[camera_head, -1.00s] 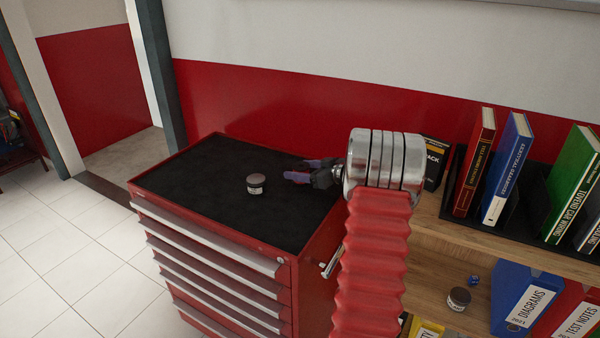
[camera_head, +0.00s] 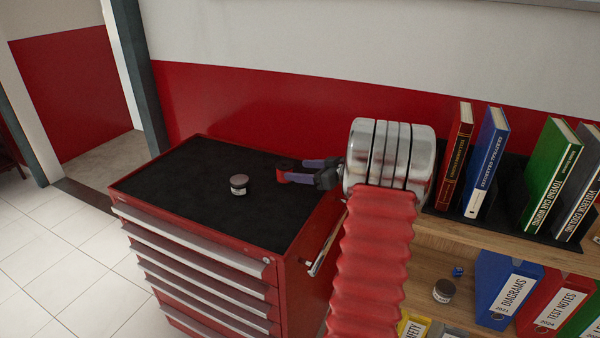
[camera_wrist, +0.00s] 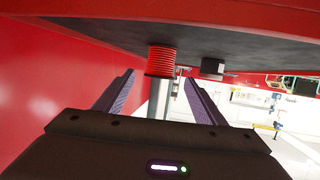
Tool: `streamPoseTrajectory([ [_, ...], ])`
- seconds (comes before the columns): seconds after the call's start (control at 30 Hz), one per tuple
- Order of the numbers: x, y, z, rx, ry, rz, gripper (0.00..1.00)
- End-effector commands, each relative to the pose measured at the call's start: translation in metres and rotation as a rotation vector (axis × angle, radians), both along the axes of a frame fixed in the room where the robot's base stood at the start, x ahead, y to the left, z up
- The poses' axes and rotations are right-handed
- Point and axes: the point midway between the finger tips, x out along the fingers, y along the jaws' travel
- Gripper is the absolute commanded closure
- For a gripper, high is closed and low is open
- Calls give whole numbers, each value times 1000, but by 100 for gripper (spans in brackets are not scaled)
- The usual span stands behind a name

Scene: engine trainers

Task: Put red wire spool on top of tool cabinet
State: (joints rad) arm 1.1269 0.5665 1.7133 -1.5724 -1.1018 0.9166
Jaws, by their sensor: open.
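The red wire spool (camera_wrist: 161,61) shows in the wrist view, where the scene appears upside down. It appears to stand on the black top of the tool cabinet (camera_wrist: 100,40), in line with the gap between my fingers. My gripper (camera_wrist: 160,88) is open, with a purple finger on each side of that gap. In the head view my gripper (camera_head: 284,171) is low over the right part of the cabinet top (camera_head: 190,180). A little red shows at its fingertips there, but I cannot make out the spool clearly.
A small dark jar (camera_head: 239,185) stands on the cabinet top, left of my gripper; it also shows in the wrist view (camera_wrist: 212,67). A wooden shelf (camera_head: 455,238) with books and binders stands at the right. The red and white wall is behind.

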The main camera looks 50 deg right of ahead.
Motion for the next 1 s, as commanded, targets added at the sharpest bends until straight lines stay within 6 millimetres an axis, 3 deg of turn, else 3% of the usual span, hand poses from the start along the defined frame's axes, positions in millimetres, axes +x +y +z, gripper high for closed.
streamPoseTrajectory([
  [0.57, 6, 3, 7, -17, -3, -10, 36],
  [0.77, 33, 17, 39, -90, -14, -71, 36],
  [1.0, 66, 55, 97, -207, -19, -210, 36],
])
